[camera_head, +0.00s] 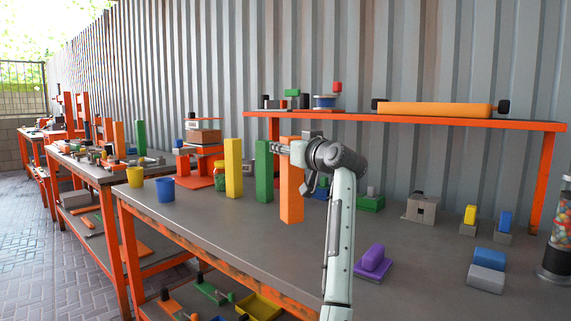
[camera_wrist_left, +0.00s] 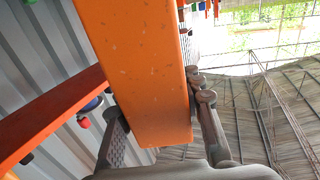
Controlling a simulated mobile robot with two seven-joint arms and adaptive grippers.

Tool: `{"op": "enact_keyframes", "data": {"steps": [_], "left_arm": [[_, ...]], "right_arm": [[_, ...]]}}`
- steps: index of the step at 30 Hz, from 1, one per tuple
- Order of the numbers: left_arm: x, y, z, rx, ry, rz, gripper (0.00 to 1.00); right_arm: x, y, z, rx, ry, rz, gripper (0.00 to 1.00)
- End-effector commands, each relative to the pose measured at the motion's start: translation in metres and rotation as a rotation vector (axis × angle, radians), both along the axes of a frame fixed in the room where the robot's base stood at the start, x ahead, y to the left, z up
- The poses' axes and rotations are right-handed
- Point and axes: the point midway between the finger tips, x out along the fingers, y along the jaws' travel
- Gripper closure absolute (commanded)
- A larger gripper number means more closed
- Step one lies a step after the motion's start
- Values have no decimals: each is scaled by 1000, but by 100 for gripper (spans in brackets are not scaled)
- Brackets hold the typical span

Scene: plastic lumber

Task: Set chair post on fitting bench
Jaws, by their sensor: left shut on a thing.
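An orange post (camera_head: 291,195) stands upright at the middle of the near grey-topped bench (camera_head: 400,260). My left gripper (camera_head: 288,148) is shut on it near its upper end. In the left wrist view the orange post (camera_wrist_left: 142,70) fills the space between the two fingers (camera_wrist_left: 155,125). I cannot tell whether its lower end touches the bench top. A green post (camera_head: 264,172) and a yellow post (camera_head: 233,168) stand upright to its left. I cannot tell which bench is the fitting bench. My right gripper is not in view.
A blue cup (camera_head: 165,190) and a yellow cup (camera_head: 135,177) stand at the left. A purple block (camera_head: 373,261) and a blue-grey block pair (camera_head: 487,268) lie at the right. An orange raised shelf (camera_head: 430,119) runs along the back. Another cluttered bench (camera_head: 85,172) stands farther left.

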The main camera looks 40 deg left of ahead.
Motion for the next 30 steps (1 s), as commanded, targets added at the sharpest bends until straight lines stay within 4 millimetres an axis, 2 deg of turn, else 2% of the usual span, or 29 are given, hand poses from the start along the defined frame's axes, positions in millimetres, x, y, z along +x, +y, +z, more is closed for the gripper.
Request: {"op": "enact_keyframes", "data": {"steps": [9,21,22,28,30], "left_arm": [[-1,0,-37,3,-1,0,100],[0,0,-39,2,-1,0,100],[0,0,-41,0,1,1,68],[0,0,-41,-1,0,0,43],[0,0,-41,-1,0,0,43]], "right_arm": [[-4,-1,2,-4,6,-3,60],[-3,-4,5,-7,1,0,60],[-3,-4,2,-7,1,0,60],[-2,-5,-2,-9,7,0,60],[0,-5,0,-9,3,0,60]]}}
